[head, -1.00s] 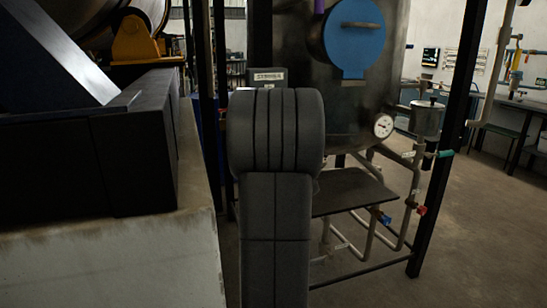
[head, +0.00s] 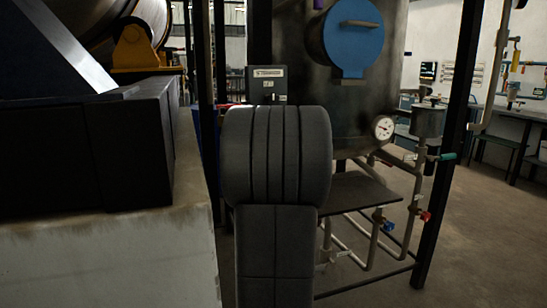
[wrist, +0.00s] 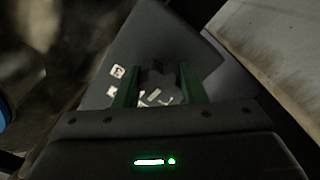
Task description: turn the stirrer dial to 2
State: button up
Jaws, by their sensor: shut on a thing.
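The stirrer's dark control box (head: 267,82) with a pale label strip stands behind my arm in the head view, in front of the tank. Its lower part is hidden by my arm. In the wrist view the dark dial (wrist: 158,77) sits on the grey panel (wrist: 195,50) of the box. My gripper (wrist: 158,73) has its green fingers on either side of the dial and is shut on it. White marks show around the dial, but I cannot read its setting. My gripper is hidden in the head view.
A steel tank (head: 300,50) with a blue hatch (head: 352,38) and a gauge (head: 383,128) stands behind. Pipes with valves run at its right. A concrete ledge (head: 110,265) and dark blocks (head: 90,160) are close on the left. Open floor (head: 480,230) lies to the right.

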jog(key=shift+n, duration=0.3)
jog(key=o, duration=1)
jog(key=shift+s, duration=0.15)
jog(key=p+v, duration=0.2)
jog(key=v, duration=1.1)
jog(key=shift+s, duration=0.25)
jog(key=shift+w+d, duration=0.1)
jog(key=b+x, duration=0.2)
jog(key=x, duration=1.1)
jog(key=shift+w, duration=0.35)
